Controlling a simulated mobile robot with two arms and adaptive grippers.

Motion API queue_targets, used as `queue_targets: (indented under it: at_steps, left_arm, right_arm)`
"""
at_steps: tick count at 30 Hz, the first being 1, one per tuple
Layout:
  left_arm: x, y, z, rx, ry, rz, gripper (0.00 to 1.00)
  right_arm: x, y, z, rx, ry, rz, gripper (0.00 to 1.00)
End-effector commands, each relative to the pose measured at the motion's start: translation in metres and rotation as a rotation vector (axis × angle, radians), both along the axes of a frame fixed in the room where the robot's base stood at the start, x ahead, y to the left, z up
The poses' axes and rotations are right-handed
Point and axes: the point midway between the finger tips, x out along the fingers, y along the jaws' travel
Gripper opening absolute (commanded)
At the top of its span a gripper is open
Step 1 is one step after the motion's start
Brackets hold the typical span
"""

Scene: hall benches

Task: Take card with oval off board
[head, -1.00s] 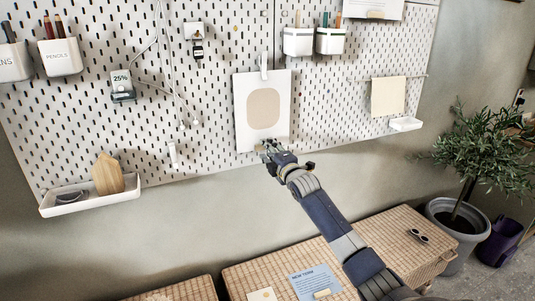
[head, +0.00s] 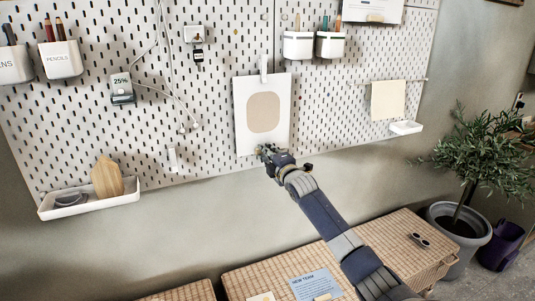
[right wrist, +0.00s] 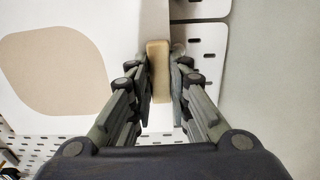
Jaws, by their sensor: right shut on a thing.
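The white card with a beige oval (head: 263,137) hangs on the pegboard (head: 215,110), its top edge at a white clip (head: 264,68). My right gripper (head: 268,150) is at the card's lower edge. In the right wrist view, my right gripper (right wrist: 162,85) is shut on a tan block-like tab (right wrist: 158,65) at the card's edge. The card (right wrist: 125,25) and part of its oval show left of the fingers there. The tab is mostly hidden in the head view. My left gripper is not in view.
Cups (head: 299,45) and a paper (head: 372,10) are on the board to the upper right. A cloth (head: 388,100) hangs at right above a small tray (head: 406,128). A longer tray (head: 90,204) is at lower left. Wicker benches (head: 390,240) stand below; a potted plant (head: 460,220) is at right.

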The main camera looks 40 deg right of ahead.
Motion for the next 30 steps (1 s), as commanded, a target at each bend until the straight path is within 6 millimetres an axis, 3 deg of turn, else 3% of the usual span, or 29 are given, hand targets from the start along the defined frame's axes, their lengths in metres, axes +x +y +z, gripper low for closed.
queue_targets:
  at_steps: [22,30]
  left_arm:
    - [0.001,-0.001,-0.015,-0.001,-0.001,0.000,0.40]
    - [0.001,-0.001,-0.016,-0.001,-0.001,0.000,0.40]
  right_arm:
    - [0.000,0.000,-0.030,0.000,0.001,0.000,0.00]
    - [0.000,0.000,-0.032,-0.001,0.001,0.000,0.00]
